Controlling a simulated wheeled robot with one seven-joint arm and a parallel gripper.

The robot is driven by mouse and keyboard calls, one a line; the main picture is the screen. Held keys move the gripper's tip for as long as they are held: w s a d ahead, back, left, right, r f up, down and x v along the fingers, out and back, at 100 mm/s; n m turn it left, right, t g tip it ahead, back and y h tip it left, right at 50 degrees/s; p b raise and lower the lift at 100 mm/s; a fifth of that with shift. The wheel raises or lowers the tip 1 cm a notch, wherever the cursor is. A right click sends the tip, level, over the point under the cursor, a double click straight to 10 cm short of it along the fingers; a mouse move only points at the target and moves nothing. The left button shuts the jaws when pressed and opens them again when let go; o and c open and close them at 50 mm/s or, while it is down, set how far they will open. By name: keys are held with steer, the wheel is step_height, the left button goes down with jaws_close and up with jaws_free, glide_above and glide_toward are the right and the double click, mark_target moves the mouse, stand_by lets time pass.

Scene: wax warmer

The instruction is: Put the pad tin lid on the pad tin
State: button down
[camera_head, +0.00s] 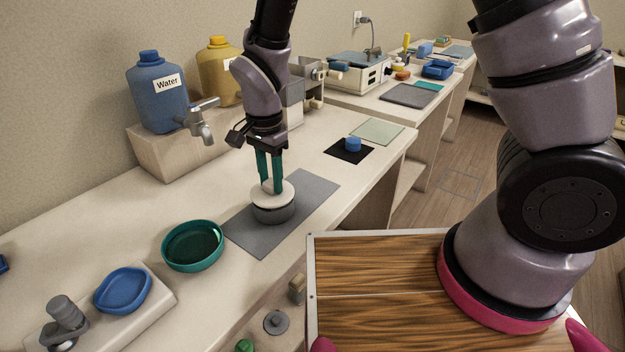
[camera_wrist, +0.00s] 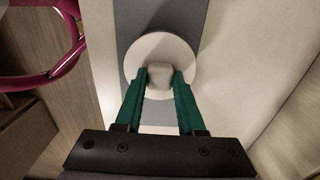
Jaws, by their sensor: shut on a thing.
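The pad tin (camera_head: 274,213) is a low grey round tin standing on a dark grey mat (camera_head: 310,189) on the counter. The pad tin lid (camera_head: 261,194) is a pale disc with a knob, at the top of the tin. Whether it is fully seated or slightly above the rim I cannot tell. My gripper (camera_head: 270,190) points down with its green fingers shut on the lid's knob. In the wrist view the lid (camera_wrist: 183,58) lies between and beyond the fingertips (camera_wrist: 160,77) and hides the tin.
A teal bowl (camera_head: 192,246) stands left of the mat. A blue dish (camera_head: 122,290) sits on a white scale-like base. A blue Water jug (camera_head: 157,92) and a yellow jug (camera_head: 218,75) stand behind on a block. A small blue piece (camera_head: 353,144) rests on a black square to the right.

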steer(key=shift+f, duration=0.6)
stand_by(0.3)
steer(key=shift+c, duration=2.2)
jaws_free()
steer(key=shift+r, duration=0.1)
steer(key=shift+r, duration=3.95)
steer(key=shift+r, duration=0.1)
